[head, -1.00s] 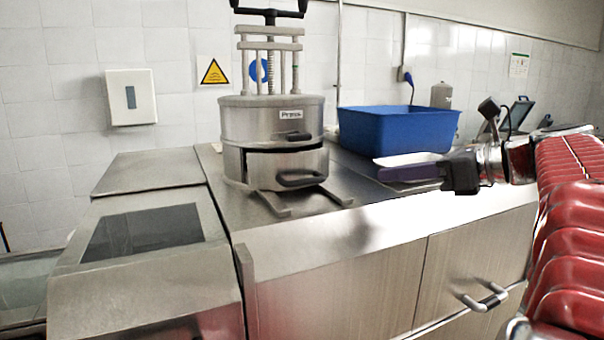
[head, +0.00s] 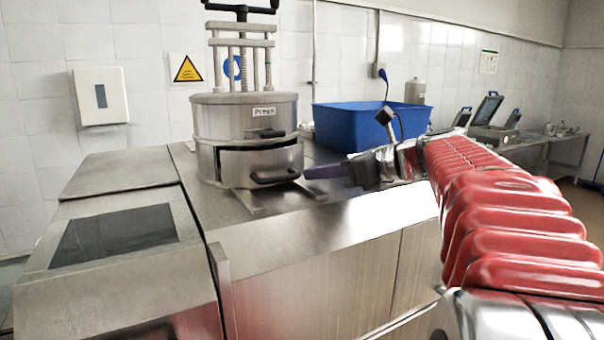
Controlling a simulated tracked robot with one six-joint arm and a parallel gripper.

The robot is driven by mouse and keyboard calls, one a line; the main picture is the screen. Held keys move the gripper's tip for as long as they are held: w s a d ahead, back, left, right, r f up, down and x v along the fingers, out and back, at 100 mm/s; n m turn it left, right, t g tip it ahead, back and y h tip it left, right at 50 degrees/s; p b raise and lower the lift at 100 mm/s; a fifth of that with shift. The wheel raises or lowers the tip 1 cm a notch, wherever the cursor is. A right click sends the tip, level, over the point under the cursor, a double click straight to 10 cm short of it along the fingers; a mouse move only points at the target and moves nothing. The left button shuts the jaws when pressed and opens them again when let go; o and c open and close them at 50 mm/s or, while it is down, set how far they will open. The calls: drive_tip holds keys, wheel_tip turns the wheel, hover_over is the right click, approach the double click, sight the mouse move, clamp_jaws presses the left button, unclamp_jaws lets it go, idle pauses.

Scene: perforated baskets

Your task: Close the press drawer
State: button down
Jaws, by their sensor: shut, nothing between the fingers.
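The press (head: 240,115) is a round metal cylinder with a screw frame and a dark cross handle on top, standing on the steel counter. Its lower drawer (head: 235,170) sits slightly out, with a dark gap along its upper edge. The drawer has a dark curved handle (head: 275,177) at its front right. My gripper (head: 312,172) is shut and empty, with its purple fingers pointing left. The fingertips are close to the right of the drawer handle; I cannot tell whether they touch it.
A blue bin (head: 350,122) stands on the counter behind my gripper. A steel unit with a dark panel (head: 115,237) is at the left. The counter's front strip (head: 290,235) is clear. Lab equipment (head: 490,125) stands at the far right.

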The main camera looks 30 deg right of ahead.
sight(300, 164)
drive_tip(key=shift+w+a, duration=0.25)
drive_tip(key=shift+w, duration=0.3)
drive_tip(key=shift+w+a, duration=0.2)
drive_tip(key=shift+w, duration=0.3)
drive_tip(key=w, duration=0.3)
drive_tip(key=shift+w, duration=0.55)
drive_tip(key=shift+r, duration=0.1)
drive_tip(key=shift+s+d, duration=0.3)
drive_tip(key=shift+s, duration=0.15)
drive_tip(key=v, duration=0.8)
drive_tip(key=f+v, duration=0.1)
drive_tip(key=v, duration=0.4)
drive_tip(key=shift+s+a, duration=0.1)
drive_tip(key=shift+s, duration=0.15)
